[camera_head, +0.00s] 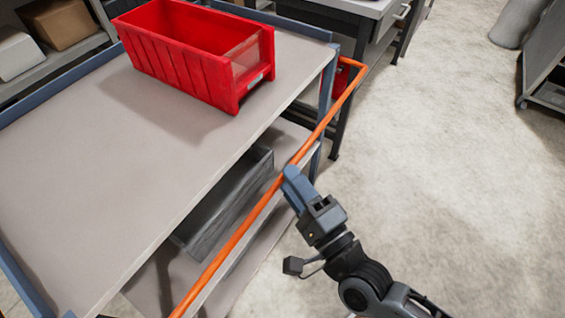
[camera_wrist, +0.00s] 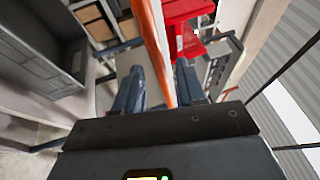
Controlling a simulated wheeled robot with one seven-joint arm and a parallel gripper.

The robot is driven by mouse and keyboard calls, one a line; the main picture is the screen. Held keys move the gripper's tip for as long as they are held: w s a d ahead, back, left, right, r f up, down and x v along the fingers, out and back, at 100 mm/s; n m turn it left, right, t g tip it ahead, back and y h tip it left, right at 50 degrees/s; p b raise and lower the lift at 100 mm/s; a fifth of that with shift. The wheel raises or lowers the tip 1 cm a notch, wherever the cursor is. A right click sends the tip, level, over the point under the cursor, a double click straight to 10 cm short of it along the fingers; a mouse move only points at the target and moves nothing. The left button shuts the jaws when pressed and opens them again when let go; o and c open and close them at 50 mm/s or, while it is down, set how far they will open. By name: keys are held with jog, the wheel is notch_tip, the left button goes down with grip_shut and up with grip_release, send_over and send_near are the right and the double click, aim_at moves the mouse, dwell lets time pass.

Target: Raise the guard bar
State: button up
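The guard bar (camera_head: 240,235) is a long thin orange bar along the right side of a grey-topped cart. It bends back toward the cart's frame at its far end. My gripper (camera_head: 288,176) is at the bar's middle stretch, reaching in from the right. In the wrist view the bar (camera_wrist: 155,45) runs between the two blue fingers of my gripper (camera_wrist: 158,80). The fingers stand apart, with a gap visible left of the bar; the bar looks nearer the right finger. Whether a finger touches it I cannot tell.
A red bin (camera_head: 185,55) stands on the cart top (camera_head: 120,150). A grey box (camera_head: 225,205) sits on the lower shelf beside the bar. A workbench (camera_head: 365,12) stands behind. The floor (camera_head: 440,150) to the right is clear.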

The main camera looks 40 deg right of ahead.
jog(key=x, duration=0.4)
jog(key=shift+w+p, duration=0.3)
jog(key=shift+p, duration=0.1)
grip_shut()
dwell(0.3)
